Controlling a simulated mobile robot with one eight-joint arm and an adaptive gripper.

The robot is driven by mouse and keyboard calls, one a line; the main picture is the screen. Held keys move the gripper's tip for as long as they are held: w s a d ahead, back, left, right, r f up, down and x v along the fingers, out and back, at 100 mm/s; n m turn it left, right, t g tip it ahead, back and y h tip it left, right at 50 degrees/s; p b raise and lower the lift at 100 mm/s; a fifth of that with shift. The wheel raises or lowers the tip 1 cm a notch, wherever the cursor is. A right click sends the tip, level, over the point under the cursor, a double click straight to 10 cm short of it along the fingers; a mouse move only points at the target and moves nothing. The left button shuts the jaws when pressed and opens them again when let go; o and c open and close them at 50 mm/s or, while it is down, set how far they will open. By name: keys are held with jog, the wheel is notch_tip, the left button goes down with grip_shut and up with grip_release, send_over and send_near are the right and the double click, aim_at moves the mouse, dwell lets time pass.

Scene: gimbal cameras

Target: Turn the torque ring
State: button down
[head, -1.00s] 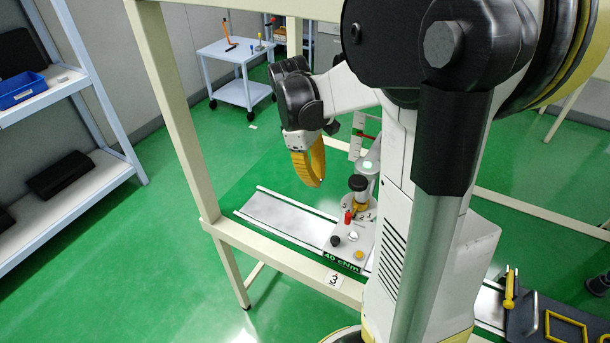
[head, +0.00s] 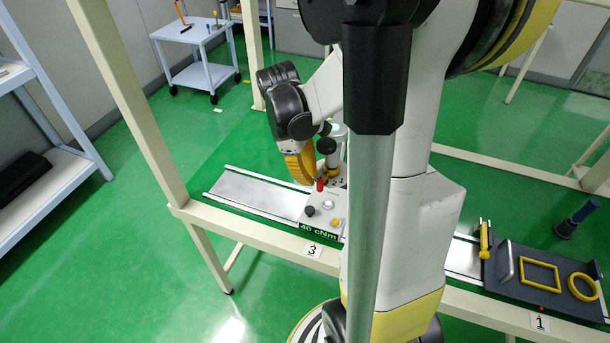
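The torque station (head: 322,212) is a grey panel with a green "40 cNm" display, small knobs and a red post, on a metal rail at the centre. Behind the red post stands a dark round-topped knob (head: 326,146) on a pale column. I cannot make out the torque ring clearly; part of this area is hidden by my gripper and arm. My gripper (head: 301,180) has yellow fingers pointing down just left of the dark knob. Whether they touch anything, or are open or shut, is not clear.
A dark tray (head: 520,285) with a yellow square frame (head: 540,275) and a yellow ring (head: 583,287) lies at the right. A cream frame post (head: 125,105) stands left of my arm. The rail (head: 250,193) left of the station is bare.

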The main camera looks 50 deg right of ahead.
jog(key=shift+s+d, duration=0.15)
jog(key=shift+s, duration=0.6)
jog(key=w+a+r+p, duration=0.3)
jog(key=w+r, duration=0.4)
jog(key=r, duration=0.2)
jog(key=shift+r, duration=0.35)
jog(key=shift+a, duration=0.1)
